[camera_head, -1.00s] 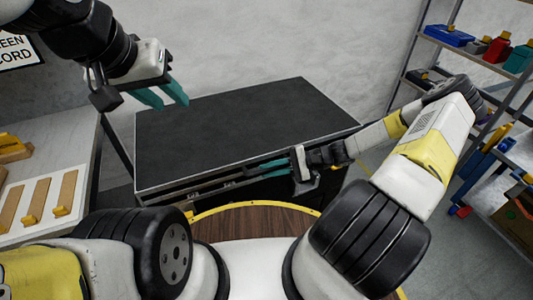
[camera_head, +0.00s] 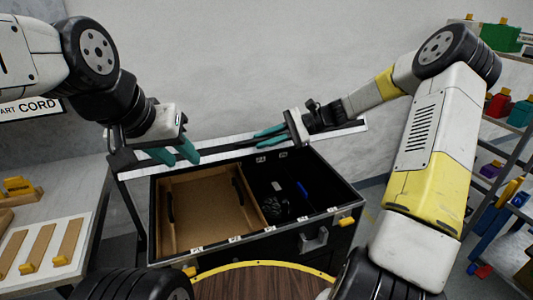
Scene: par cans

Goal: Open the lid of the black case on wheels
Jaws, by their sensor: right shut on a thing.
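The black case (camera_head: 285,238) stands in front of me with its top open and its inside in view. Its lid (camera_head: 345,131) stands raised at the back, seen nearly edge-on as a long strip with a pale edge. My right gripper (camera_head: 268,135) reaches in from the right and is shut on the lid at its raised edge. My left gripper (camera_head: 176,154) is open and empty, its two teal fingers apart, close to the left part of the lid. The case's wheels are hidden.
Inside the case are a brown wooden tray (camera_head: 205,212) on the left and a dark compartment with black items and a blue one (camera_head: 304,190). A workbench (camera_head: 80,185) stands left, shelves (camera_head: 500,150) right. A round wooden top (camera_head: 265,283) is nearest me.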

